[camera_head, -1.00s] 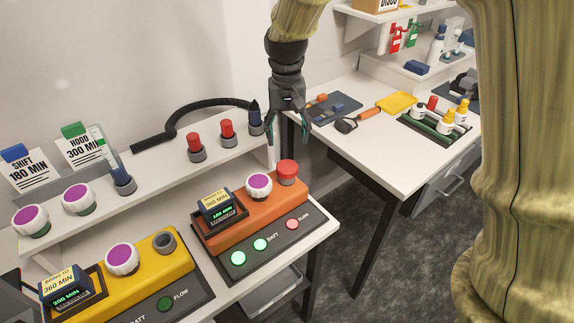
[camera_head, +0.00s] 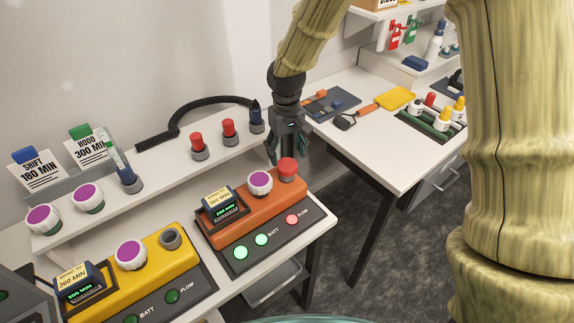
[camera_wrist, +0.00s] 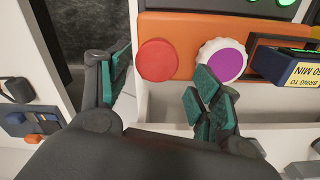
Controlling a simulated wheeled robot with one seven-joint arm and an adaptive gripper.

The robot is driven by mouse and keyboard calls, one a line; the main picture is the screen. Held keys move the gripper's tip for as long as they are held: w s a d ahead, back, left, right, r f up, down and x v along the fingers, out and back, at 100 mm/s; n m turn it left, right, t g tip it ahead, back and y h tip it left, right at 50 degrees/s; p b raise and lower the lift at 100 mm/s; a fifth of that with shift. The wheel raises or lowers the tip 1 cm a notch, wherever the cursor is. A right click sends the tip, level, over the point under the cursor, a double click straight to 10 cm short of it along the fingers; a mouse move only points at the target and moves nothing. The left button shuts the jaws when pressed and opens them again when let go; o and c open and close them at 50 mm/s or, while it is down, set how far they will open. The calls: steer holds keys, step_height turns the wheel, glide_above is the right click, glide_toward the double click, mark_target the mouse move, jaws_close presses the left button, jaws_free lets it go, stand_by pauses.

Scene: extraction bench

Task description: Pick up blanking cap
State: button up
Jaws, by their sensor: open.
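A red cap (camera_head: 287,166), which looks like a blanking cap, sits upright on a port at the right end of the orange unit (camera_head: 254,207). Two similar red caps stand on grey bases on the shelf behind, one on the left (camera_head: 196,139) and one on the right (camera_head: 228,127). My gripper (camera_head: 283,157) is open and empty, just behind and above the orange unit's cap. In the wrist view the red cap (camera_wrist: 156,60) lies ahead, between the lines of the open teal-padded fingers of my gripper (camera_wrist: 160,88). I see no contact.
A white-and-purple knob (camera_head: 260,183) stands just left of the cap, near the right fingers in the wrist view (camera_wrist: 222,60). A yellow unit (camera_head: 150,266) stands at the front left. A dark pointed item (camera_head: 256,114) stands on the shelf (camera_head: 172,160).

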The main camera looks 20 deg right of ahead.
mark_target(286, 163)
steer(key=shift+w+d+f+p, duration=0.1)
steer(key=shift+w+f+p, duration=0.1)
steer(key=shift+f+p, duration=0.55)
steer(key=shift+w+f+p, duration=0.2)
steer(key=shift+f+p, duration=0.15)
steer(key=shift+f, duration=1.55)
steer(key=c, duration=0.9)
steer(key=shift+r, duration=0.1)
